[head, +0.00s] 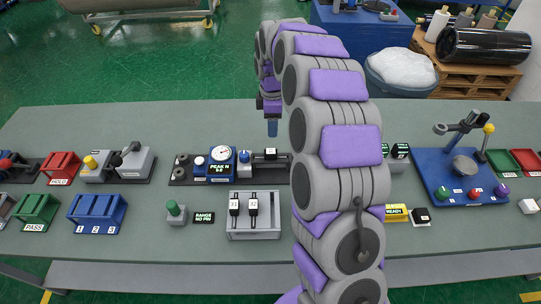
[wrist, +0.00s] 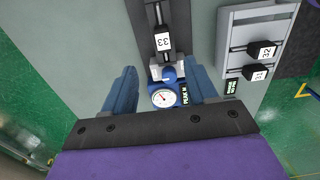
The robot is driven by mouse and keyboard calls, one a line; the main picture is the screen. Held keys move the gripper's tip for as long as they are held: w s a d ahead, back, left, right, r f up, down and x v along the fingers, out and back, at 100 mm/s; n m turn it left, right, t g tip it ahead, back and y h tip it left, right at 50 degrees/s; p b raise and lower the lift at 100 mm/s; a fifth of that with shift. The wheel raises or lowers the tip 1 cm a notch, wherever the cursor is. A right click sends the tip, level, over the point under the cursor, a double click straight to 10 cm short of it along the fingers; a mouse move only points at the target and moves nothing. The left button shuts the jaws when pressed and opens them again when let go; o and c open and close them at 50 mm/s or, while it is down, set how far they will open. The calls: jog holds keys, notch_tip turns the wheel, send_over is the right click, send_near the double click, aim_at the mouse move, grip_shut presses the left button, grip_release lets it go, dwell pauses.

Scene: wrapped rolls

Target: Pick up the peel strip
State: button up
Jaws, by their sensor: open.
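Black strip pieces with white number tags are in view. The strip tagged 33 (wrist: 162,42) lies on the rail of the peel tester (head: 180,180); it also shows in the head view (head: 271,154). Strips tagged 31 (head: 234,207) and 32 (head: 253,206) sit side by side in a grey rack (head: 268,234) nearer the front. My gripper (wrist: 163,88) is open and empty, its blue fingers apart, above the tester. In the wrist view the round gauge (wrist: 163,98) shows between the fingers, and strip 33 lies beyond the fingertips. My arm hides part of the table behind it.
A green-capped block (head: 176,213) and a RANGE sign (head: 204,217) stand left of the rack. Blue bins (head: 97,212) and a green PASS tray (head: 36,212) are at left. A blue station (head: 470,178) stands at right. The table's front middle is clear.

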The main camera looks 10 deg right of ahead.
notch_tip(320, 180, up, 4)
jog(key=b, duration=0.3)
send_near(271, 151)
notch_tip(271, 151, down, 5)
jog(key=shift+w+d+f, duration=0.1)
jog(key=shift+f, duration=0.1)
notch_tip(271, 151, down, 5)
jog(key=shift+f+b, duration=0.1)
jog(key=shift+b, duration=0.95)
jog(key=c, duration=1.1)
jog(key=shift+o, duration=0.2)
jog(key=shift+r, duration=0.2)
